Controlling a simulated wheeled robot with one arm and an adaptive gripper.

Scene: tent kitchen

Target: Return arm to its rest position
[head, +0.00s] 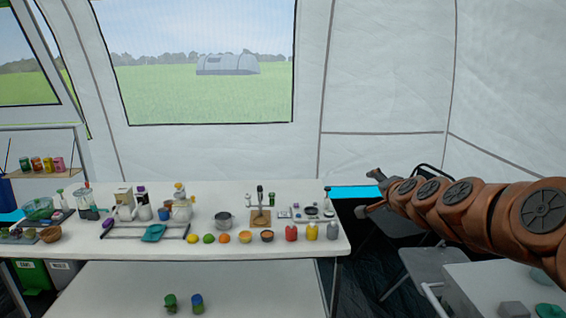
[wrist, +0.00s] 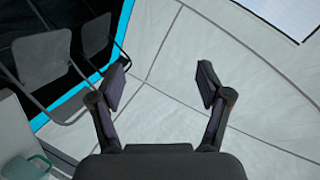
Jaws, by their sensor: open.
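My arm reaches in from the right edge of the head view, its orange-brown links stretched toward the middle. My gripper (head: 368,193) is at its left end, in the air just right of the long white table (head: 240,275). In the wrist view my gripper (wrist: 162,86) has its two dark fingers spread wide with nothing between them. Behind the fingers is the pale tent wall (wrist: 255,95). The gripper touches nothing that I can see.
The long table carries bottles, fruit, bowls and a pot (head: 223,219). A grey folding chair (head: 432,268) stands below my arm. A second white table (head: 470,285) is at the lower right. In the wrist view, chairs (wrist: 45,62) are at upper left.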

